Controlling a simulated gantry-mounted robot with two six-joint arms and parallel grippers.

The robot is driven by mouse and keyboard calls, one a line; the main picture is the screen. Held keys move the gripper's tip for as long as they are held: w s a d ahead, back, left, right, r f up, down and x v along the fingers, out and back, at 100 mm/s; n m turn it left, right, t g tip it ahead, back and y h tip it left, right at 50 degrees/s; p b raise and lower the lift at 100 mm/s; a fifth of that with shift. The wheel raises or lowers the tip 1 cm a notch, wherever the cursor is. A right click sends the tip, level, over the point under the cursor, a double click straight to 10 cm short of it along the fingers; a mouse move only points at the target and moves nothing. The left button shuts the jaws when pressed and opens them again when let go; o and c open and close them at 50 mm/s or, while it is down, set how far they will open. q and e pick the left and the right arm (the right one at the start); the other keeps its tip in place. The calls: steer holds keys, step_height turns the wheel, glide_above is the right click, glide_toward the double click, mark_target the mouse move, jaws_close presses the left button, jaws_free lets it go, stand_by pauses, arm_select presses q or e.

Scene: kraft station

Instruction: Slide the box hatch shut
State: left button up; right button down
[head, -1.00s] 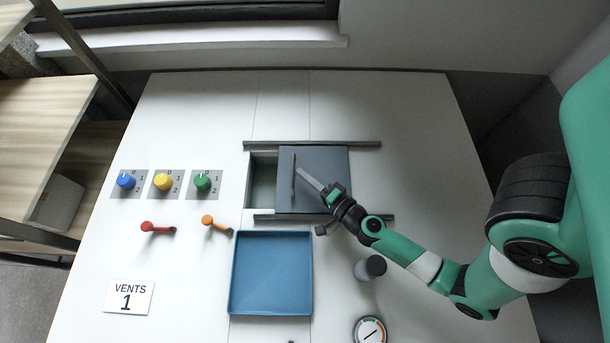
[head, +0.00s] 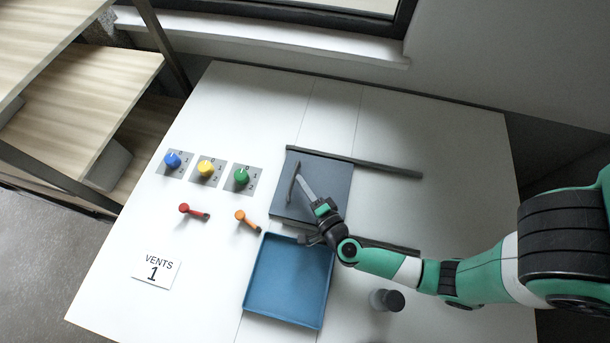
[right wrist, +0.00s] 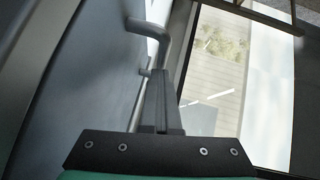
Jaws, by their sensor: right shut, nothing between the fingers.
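The hatch (head: 325,190) is a grey sliding panel between two dark rails, an upper rail (head: 385,169) and a lower rail (head: 385,246). It sits at the left end of the rails, and no open gap shows beside it. Its bar handle (head: 293,183) stands near its left side. My right gripper (head: 301,181) is shut and empty, with its tips against or very close to the right side of the handle. In the right wrist view the bent handle (right wrist: 150,32) shows just beyond the fingers (right wrist: 160,85). My left gripper is out of view.
A blue tray (head: 289,281) lies below the hatch. Blue, yellow and green knobs (head: 206,169), a red lever (head: 192,211) and an orange lever (head: 246,219) are to the left. A grey cylinder (head: 387,299) stands right of the tray. The panel's right side is clear.

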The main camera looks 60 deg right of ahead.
steer(key=shift+w+a, duration=0.15)
steer(key=shift+r+p, duration=0.3)
steer(key=shift+r, duration=0.15)
steer(key=r+p, duration=0.2)
steer(key=r, duration=0.1)
steer(key=shift+s+a+r, duration=0.15)
steer(key=shift+s+r, duration=0.05)
steer(key=shift+r, duration=0.05)
steer(key=s+a+r+p, duration=0.2)
steer(key=s+a+r, duration=0.6)
steer(key=s, duration=0.2)
steer(key=shift+s+a+r, duration=0.25)
steer(key=shift+a+r, duration=0.05)
